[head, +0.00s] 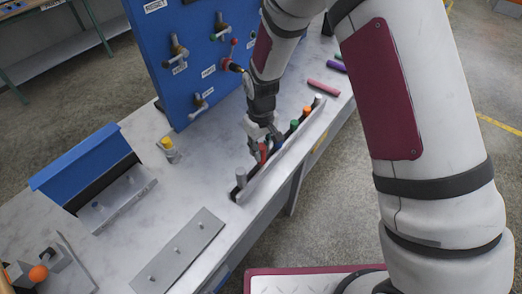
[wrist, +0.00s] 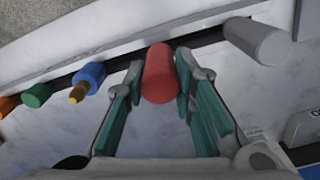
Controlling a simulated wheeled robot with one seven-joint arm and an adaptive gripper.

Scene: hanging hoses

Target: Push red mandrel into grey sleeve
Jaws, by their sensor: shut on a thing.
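The red mandrel (wrist: 160,75) is a red cylinder standing between the teal finger pads of my gripper (wrist: 160,82), at the long rack in the wrist view. In the head view my gripper (head: 262,143) points down at the rack, with part of the red mandrel (head: 262,153) showing. My gripper is shut on the red mandrel. A plain grey cylinder (wrist: 258,40) stands beside it in the wrist view, and this grey cylinder (head: 241,177) is at the rack's near end in the head view. I cannot tell whether it is the grey sleeve.
The rack (head: 275,160) also holds blue (wrist: 88,75), green (wrist: 37,95) and orange pieces. A blue upright panel (head: 165,60) with fittings stands behind. A yellow-topped fitting (head: 167,146), a grey plate with pegs (head: 180,252) and a pink tube (head: 323,88) lie on the bench.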

